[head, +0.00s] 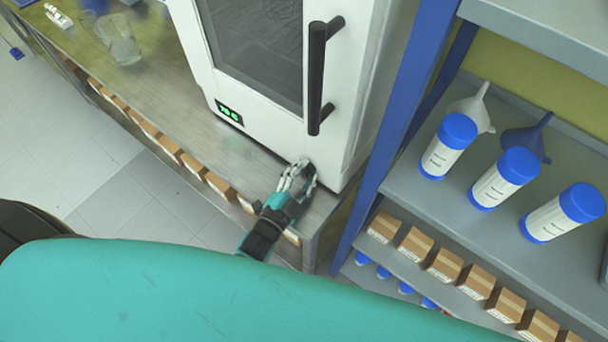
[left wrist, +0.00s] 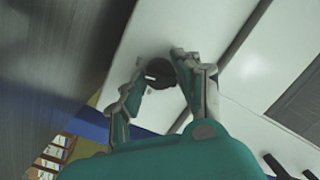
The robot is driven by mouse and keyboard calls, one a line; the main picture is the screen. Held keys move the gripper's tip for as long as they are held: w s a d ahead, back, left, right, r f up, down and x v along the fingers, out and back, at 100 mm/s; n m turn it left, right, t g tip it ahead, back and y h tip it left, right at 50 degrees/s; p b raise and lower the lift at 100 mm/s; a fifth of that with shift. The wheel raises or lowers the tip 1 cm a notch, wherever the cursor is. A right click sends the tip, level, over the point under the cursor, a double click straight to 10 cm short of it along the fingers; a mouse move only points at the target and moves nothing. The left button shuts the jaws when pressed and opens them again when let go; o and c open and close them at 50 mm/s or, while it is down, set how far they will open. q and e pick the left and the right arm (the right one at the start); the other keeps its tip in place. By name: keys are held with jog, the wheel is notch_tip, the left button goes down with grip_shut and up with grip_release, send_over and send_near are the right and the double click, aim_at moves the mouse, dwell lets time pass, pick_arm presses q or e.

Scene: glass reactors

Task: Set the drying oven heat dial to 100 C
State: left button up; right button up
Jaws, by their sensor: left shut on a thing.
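The drying oven (head: 258,118) is a white cabinet with a dark window and a green-lit display (head: 229,112), whose digits are too small to read surely. Its black heat dial (left wrist: 159,73) is on the lower white front and shows a pale mark in the left wrist view. My left gripper (head: 302,170) is at the oven's lower right front corner. In the left wrist view its fingers (left wrist: 158,66) are on either side of the dial, shut on it. In the head view the fingers mostly hide the dial. My right gripper is not in view.
A long black door handle (head: 316,78) stands out above my left gripper. A blue-framed shelf rack (head: 385,130) is close on the right, with blue-capped bottles (head: 448,146) and funnels. A glass beaker (head: 119,40) stands on the bench (head: 160,85) at the left.

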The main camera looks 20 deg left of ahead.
pick_arm(q)
jog(key=shift+f+m+b, duration=0.15)
jog(key=shift+m+b, duration=0.3)
jog(key=shift+m, duration=0.55)
jog(key=o, duration=1.1)
jog(key=shift+o, duration=0.2)
jog(key=shift+s, duration=0.1)
jog(key=v, duration=1.2)
jog(key=shift+f, duration=0.1)
